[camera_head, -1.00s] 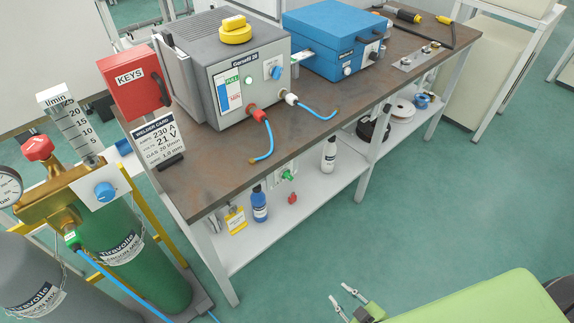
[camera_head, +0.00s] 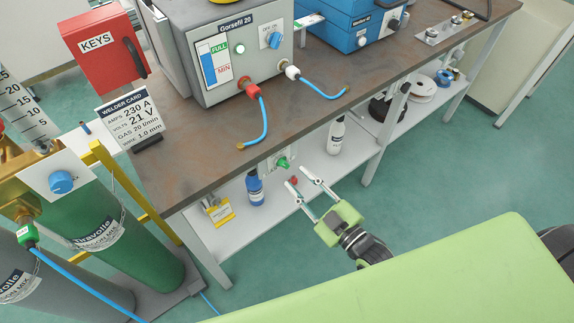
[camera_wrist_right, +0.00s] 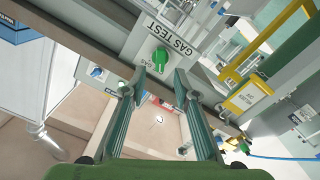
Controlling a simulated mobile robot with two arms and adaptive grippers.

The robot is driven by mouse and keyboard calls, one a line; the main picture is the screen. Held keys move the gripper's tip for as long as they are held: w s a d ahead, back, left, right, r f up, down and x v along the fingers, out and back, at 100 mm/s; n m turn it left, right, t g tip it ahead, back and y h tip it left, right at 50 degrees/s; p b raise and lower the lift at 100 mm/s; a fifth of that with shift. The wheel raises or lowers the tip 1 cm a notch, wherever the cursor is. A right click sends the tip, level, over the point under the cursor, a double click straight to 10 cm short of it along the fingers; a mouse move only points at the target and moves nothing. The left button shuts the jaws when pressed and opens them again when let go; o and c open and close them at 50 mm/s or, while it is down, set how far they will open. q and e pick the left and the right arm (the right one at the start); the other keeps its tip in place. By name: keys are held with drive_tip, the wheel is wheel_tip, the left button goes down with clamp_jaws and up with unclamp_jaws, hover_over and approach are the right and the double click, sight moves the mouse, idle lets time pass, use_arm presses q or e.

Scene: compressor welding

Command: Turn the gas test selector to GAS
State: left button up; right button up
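The gas test selector is a green knob (camera_head: 283,163) on a small light panel under the front edge of the workbench. In the right wrist view the green knob (camera_wrist_right: 160,58) sits beside the large words GAS TEST, with a small GAS mark near it. Which mark the knob points to is too small to tell. My right gripper (camera_head: 296,176) is open and empty, its fingers pointing at the panel just in front of the knob. In the right wrist view the gripper's fingertips (camera_wrist_right: 160,76) lie either side of the knob's lower end, seemingly apart from it. My left gripper is out of view.
The workbench (camera_head: 200,165) overhangs the panel. Gas cylinders (camera_head: 125,245) stand at the left. The floor in front of the bench is clear.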

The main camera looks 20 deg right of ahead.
sight(285, 166)
drive_tip(key=x, duration=0.6)
clamp_jaws()
